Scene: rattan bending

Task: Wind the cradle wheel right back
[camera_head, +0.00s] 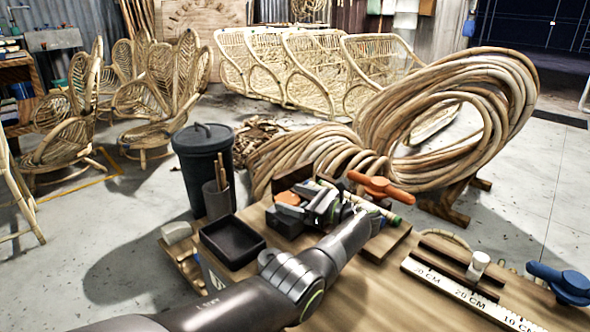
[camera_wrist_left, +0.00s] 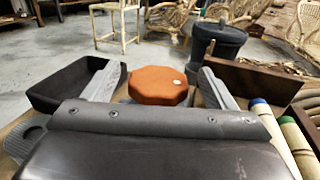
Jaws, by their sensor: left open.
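An orange eight-sided wheel (camera_wrist_left: 160,82) with a small pale dot on top shows in the left wrist view. It also shows in the head view (camera_head: 287,198), partly behind my gripper. My left gripper (camera_wrist_left: 158,88) is open, with one finger on each side of the wheel and gaps showing. In the head view my left gripper (camera_head: 305,199) reaches over the bench from below. An orange lobed handle (camera_head: 380,187) stands to its right, and a blue knob (camera_head: 560,283) sits at the bench's right. The frames do not label which is the cradle wheel. My right gripper is out of view.
A black tray (camera_head: 232,242) is left of my gripper, also in the wrist view (camera_wrist_left: 75,84). A dark bin (camera_head: 204,160) stands behind it. Coiled rattan (camera_head: 450,125) rises beyond the bench. A ruler (camera_head: 470,300) lies at the right. Pale rods (camera_wrist_left: 275,138) lie beside my gripper.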

